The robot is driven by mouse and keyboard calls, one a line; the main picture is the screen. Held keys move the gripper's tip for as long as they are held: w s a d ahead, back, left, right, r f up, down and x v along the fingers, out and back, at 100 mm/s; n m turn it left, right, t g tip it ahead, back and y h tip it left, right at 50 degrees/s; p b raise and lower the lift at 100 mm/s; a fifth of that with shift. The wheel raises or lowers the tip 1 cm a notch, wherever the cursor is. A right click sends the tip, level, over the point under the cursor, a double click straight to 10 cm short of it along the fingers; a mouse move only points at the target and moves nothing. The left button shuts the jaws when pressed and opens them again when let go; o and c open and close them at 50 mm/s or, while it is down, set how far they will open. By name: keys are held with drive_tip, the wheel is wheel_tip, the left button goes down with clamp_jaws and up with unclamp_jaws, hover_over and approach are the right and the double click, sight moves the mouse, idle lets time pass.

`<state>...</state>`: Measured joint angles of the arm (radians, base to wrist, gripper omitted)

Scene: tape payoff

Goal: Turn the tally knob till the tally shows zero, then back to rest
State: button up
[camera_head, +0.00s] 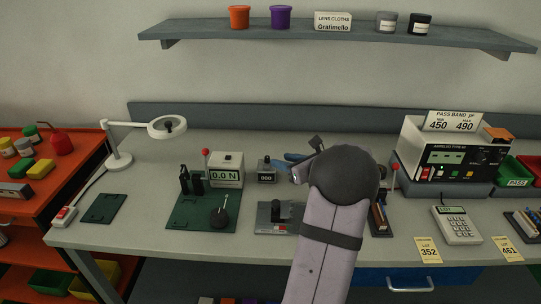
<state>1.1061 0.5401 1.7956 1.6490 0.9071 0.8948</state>
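The tally (266,176) is a small dark box with a pale number window, standing on the bench right of the green base. Its digits are small and look like 000, but I cannot read them surely. My gripper (290,164) reaches in from the right, beside the tally's right side. My own wrist and forearm cover most of it, so its fingers do not show clearly. The tally knob cannot be made out. Blue shapes (293,156) show by the gripper; I cannot tell what they belong to.
A force gauge reading 0.0 N (226,172) stands on a green base left of the tally. A grey fixture (272,228) sits in front. A meter (455,155) and a calculator (457,225) stand right. A white lamp (118,160) is at left.

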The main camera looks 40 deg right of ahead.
sight(268, 158)
drive_tip(key=shift+a+p+x, duration=0.2)
drive_tip(key=shift+p+x, duration=0.65)
drive_tip(key=shift+x, duration=2.85)
clamp_jaws()
